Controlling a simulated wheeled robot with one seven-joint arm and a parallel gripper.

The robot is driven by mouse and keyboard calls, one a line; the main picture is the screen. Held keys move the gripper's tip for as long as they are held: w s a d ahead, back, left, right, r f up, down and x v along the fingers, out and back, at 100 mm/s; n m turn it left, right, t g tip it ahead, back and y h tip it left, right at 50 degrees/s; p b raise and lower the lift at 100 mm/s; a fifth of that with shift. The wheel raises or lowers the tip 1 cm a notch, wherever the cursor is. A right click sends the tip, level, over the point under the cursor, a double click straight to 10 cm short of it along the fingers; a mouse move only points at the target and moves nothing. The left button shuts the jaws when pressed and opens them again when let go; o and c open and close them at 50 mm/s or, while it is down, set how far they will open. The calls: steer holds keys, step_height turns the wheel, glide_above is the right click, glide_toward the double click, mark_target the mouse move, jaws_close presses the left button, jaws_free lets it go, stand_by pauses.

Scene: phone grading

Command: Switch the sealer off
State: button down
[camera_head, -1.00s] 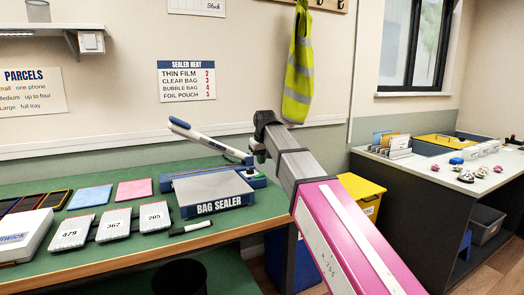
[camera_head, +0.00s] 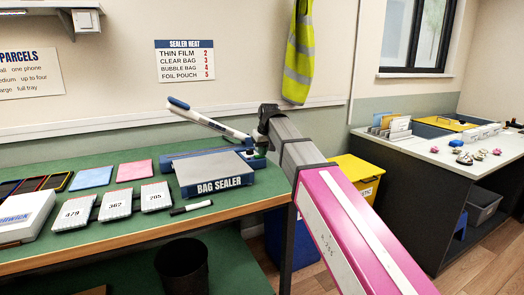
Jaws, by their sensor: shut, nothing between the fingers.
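The bag sealer (camera_head: 213,170) stands on the green bench, with a grey top and a dark blue front lettered BAG SEALER. Its white and blue sealing arm (camera_head: 205,118) is raised, slanting up to the left. My gripper (camera_head: 259,152) is at the sealer's right rear end, close by the arm's hinge. It is shut and small in view, with nothing seen in it. Whether it touches the sealer I cannot tell. The sealer's switch is not clearly visible; my gripper and wrist cover part of that end.
Several numbered white packets (camera_head: 115,206), a pink pad (camera_head: 134,170), a blue pad (camera_head: 91,178) and a black marker (camera_head: 191,208) lie left and front of the sealer. A sealer heat chart (camera_head: 185,60) hangs above. A yellow bin (camera_head: 357,178) stands right of the bench.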

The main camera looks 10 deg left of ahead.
mark_target(259, 156)
steer(key=shift+s+a+f, duration=0.1)
steer(key=shift+s+f, duration=0.05)
steer(key=shift+f, duration=0.1)
steer(key=shift+s+a+r, duration=0.15)
steer(key=shift+s+a, duration=0.25)
steer(key=shift+a, duration=0.25)
steer(key=shift+w+r, duration=0.15)
steer(key=shift+r, duration=0.1)
step_height(259, 156, up, 4)
steer(key=shift+w+f, duration=0.1)
steer(key=shift+w, duration=0.05)
steer(key=d+v, duration=0.1)
steer(key=v, duration=0.9)
steer(key=shift+d+f, duration=0.1)
steer(key=shift+d, duration=0.05)
